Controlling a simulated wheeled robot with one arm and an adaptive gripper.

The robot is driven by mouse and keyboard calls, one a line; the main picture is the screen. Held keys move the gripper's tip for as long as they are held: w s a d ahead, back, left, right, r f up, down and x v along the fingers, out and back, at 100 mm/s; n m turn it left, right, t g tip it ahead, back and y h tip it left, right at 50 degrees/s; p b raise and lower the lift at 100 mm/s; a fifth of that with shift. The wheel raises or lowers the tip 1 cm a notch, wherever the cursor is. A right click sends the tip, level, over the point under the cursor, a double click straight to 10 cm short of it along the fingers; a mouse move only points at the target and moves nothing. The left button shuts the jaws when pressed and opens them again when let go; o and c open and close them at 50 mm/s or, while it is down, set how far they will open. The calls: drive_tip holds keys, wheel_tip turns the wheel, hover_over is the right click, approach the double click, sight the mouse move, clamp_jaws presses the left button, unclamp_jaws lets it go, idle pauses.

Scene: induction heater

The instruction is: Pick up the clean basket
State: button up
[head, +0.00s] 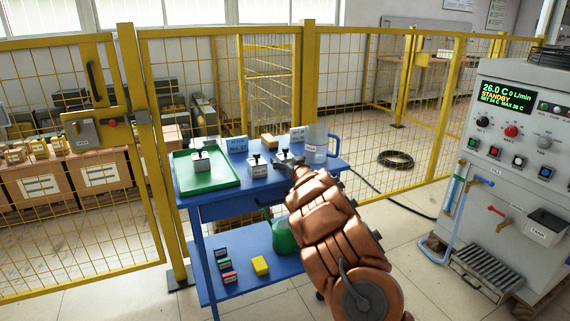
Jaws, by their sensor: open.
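My gripper (287,161) is open over the back right part of the blue cart's top (220,198). The arm hides part of the cart behind it. A small light container with a dark knob (257,169) stands just left of the gripper. A similar one (201,163) sits in a green tray (207,182) on the cart's left. Something pale with a dark top shows right behind the fingers, partly hidden. I cannot read the small labels, so I cannot tell which of these is the clean basket. Whether the fingers touch anything is unclear.
A clear container (316,145) stands at the cart's back right, close to my gripper. Small signs (237,144) stand along the back edge. The lower shelf holds a green can (284,236) and a yellow block (260,265). A yellow fence (225,95) runs behind; a grey machine (520,170) stands right.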

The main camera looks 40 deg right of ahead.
sight(287, 150)
drive_tip(key=c, duration=1.3)
drive_tip(key=shift+c, duration=0.2)
drive_tip(key=shift+r+p, duration=0.4)
drive_tip(key=shift+r, duration=1.15)
drive_tip(key=shift+s+r, duration=0.15)
drive_tip(key=shift+r, duration=0.15)
drive_tip(key=s+d+r+p+v, duration=0.1)
drive_tip(key=d+v, duration=0.2)
drive_tip(key=v, duration=1.2)
drive_tip(key=shift+s, duration=0.2)
drive_tip(key=shift+r, duration=0.15)
